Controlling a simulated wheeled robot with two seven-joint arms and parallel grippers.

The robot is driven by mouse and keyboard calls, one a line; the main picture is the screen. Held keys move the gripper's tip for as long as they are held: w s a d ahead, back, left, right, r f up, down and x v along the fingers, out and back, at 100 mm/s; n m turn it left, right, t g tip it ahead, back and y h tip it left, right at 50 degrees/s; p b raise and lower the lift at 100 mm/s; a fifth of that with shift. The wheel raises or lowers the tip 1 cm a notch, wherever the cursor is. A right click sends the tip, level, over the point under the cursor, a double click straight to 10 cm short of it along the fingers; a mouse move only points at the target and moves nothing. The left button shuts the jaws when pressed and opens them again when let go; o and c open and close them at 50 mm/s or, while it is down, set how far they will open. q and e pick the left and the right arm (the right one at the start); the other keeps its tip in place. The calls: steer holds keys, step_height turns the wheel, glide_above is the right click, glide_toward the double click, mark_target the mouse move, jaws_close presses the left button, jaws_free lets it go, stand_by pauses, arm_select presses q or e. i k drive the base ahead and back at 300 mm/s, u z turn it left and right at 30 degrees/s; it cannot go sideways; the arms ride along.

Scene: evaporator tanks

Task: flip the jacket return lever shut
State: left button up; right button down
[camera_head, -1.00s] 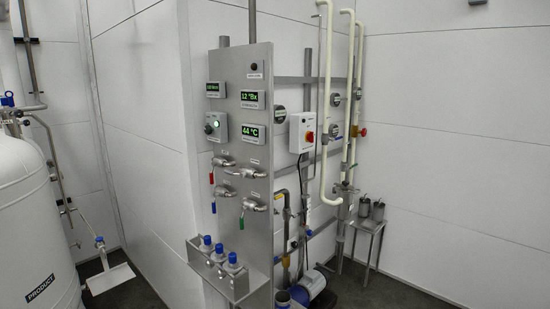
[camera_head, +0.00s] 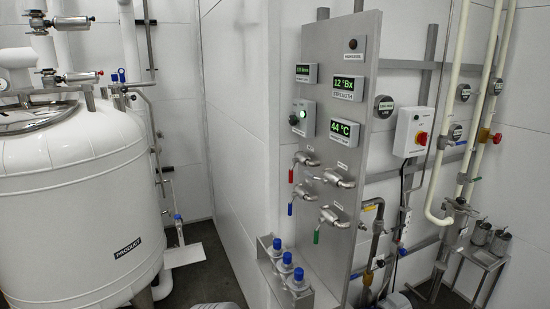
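A steel panel (camera_head: 342,75) carries several small valves with coloured levers. A red lever (camera_head: 291,175) hangs down from the upper left valve (camera_head: 305,159). A blue lever (camera_head: 290,208) hangs down from the lower left valve (camera_head: 302,191). A green lever (camera_head: 316,235) hangs down from the lower right valve (camera_head: 333,216). The upper right valve (camera_head: 338,178) shows no clear coloured lever. The small labels are too small to read, so I cannot tell which lever is the jacket return. Neither of my grippers is in view.
A white tank (camera_head: 75,200) marked PRODUCT stands at the left. Blue-capped bottles (camera_head: 286,262) stand in a steel holder (camera_head: 275,285) low on the panel's front. Pale pipes (camera_head: 460,110) and a red-knobbed box (camera_head: 411,130) are at the right. Floor shows between tank and panel.

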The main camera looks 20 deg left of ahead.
mark_target(324, 180)
steer(key=u, duration=0.5)
steer(key=i, duration=0.45)
steer(key=u, duration=0.45)
